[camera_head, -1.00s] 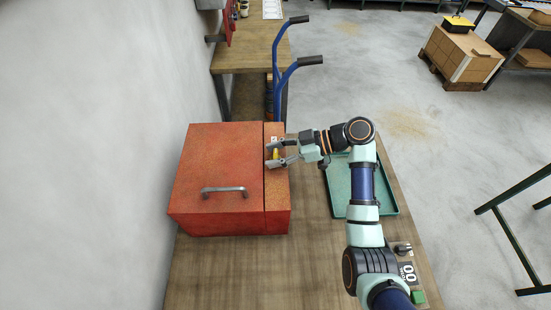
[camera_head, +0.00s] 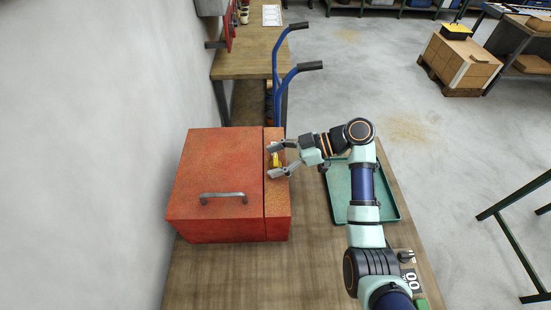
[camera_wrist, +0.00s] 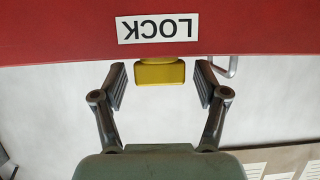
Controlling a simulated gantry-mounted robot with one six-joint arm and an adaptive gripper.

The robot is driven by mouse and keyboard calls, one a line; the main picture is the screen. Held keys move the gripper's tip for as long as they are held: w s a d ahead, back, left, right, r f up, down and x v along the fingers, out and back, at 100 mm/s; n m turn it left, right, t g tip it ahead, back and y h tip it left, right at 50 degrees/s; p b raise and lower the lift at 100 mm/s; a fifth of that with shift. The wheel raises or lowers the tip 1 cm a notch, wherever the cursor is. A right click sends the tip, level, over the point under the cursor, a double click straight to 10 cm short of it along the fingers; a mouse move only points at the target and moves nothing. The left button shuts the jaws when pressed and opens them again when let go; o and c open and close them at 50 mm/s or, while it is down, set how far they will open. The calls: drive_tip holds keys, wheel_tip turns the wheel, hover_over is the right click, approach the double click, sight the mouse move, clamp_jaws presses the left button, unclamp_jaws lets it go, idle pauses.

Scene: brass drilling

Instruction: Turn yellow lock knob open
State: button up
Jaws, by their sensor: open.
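The yellow lock knob (camera_wrist: 160,73) shows in the wrist view on the red face, next to a white LOCK label (camera_wrist: 158,28) that reads upside down. In the head view the knob (camera_head: 276,160) is a small yellow spot on the right part of the red box (camera_head: 222,180). My gripper (camera_wrist: 160,84) is open, with one finger on each side of the knob. A visible gap separates each finger from the knob. In the head view my gripper (camera_head: 277,161) reaches the box from the right.
A metal handle (camera_head: 223,196) sits on the box lid. A green tray (camera_head: 393,208) lies on the wooden table (camera_head: 250,275) under my arm. Blue hand truck handles (camera_head: 290,72) stand behind the box. The table front is clear.

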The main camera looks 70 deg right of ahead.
drive_tip(key=shift+s, duration=0.1)
drive_tip(key=v, duration=1.1)
drive_tip(key=shift+s+d+r, duration=0.15)
drive_tip(key=shift+s+d, duration=0.05)
drive_tip(key=shift+s, duration=0.15)
